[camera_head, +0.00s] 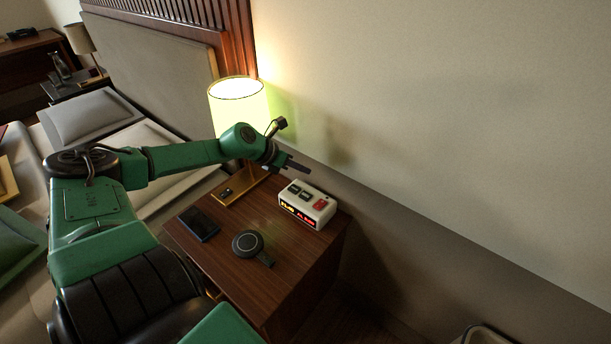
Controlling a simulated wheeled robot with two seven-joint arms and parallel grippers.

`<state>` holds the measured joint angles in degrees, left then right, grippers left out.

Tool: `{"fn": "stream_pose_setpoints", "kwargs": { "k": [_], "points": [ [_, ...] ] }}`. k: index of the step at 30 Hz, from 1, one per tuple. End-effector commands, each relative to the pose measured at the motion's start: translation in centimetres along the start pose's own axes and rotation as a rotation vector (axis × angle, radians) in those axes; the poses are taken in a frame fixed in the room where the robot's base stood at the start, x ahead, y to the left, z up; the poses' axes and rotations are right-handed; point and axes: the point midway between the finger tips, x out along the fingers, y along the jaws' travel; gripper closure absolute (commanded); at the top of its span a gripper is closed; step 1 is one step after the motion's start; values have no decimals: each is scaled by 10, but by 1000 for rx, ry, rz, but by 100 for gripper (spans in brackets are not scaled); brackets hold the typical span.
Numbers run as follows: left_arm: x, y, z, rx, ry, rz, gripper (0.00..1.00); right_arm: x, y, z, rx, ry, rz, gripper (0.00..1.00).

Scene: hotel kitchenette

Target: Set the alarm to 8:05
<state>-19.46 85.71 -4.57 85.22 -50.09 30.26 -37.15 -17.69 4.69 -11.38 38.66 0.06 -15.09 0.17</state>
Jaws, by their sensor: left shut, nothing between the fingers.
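A white alarm clock (307,205) stands on the wooden nightstand (262,283) near its back right side. Its front has a lit display in yellow and red, too small to read. Its top has dark buttons and a red button (320,204). My left gripper (303,169) is shut and empty. It reaches in from the left and shows just above and behind the clock in the picture; I cannot tell the exact gap. My right gripper is not in view.
A lit lamp (238,105) stands behind my left arm. A dark phone (198,224) and a round black device (248,244) lie on the nightstand, with a tray (254,187) at the back. The wall (450,120) is close behind. A bed (150,140) is at left.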

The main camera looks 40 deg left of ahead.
Motion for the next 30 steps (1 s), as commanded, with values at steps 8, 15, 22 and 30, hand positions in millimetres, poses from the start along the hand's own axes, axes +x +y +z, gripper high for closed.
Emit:
{"fn": "stream_pose_setpoints", "kwargs": {
  "k": [8, 15, 22, 30],
  "points": [
    [-9, -3, 8, 901, 2, 1, 100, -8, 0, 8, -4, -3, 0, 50],
    [-10, -3, 9, 1158, 2, 2, 100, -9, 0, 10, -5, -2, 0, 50],
    [-10, -2, 8, 1157, 2, 2, 100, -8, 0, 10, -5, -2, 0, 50],
    [11, 5, -12, 1156, 4, 1, 100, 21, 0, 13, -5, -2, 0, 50]
  ]
}}
